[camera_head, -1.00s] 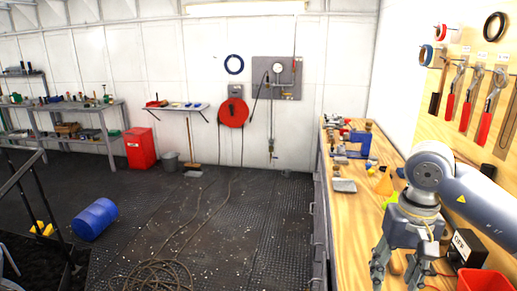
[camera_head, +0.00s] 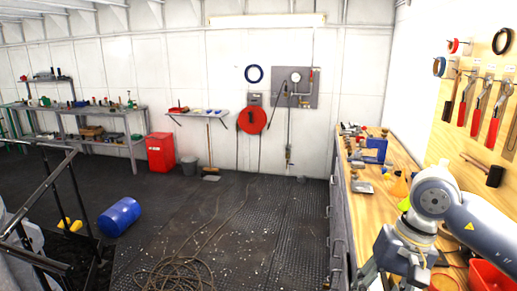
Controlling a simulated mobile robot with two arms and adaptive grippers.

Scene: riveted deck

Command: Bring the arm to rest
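My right arm comes in from the right edge over the wooden workbench, its pale grey links bent downward. My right gripper (camera_head: 392,274) hangs at the lower right, above the near part of the bench. Its fingers are partly cut off by the bottom edge, so whether they are apart or together is unclear. I see nothing held in the part that shows. My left gripper is not in view.
The workbench (camera_head: 386,205) carries a blue vise (camera_head: 375,150), an orange cone (camera_head: 399,187) and a red bin (camera_head: 492,277). Tools hang on the pegboard (camera_head: 463,140). A blue barrel (camera_head: 119,216) and coiled rope (camera_head: 173,274) lie on the otherwise mostly open floor.

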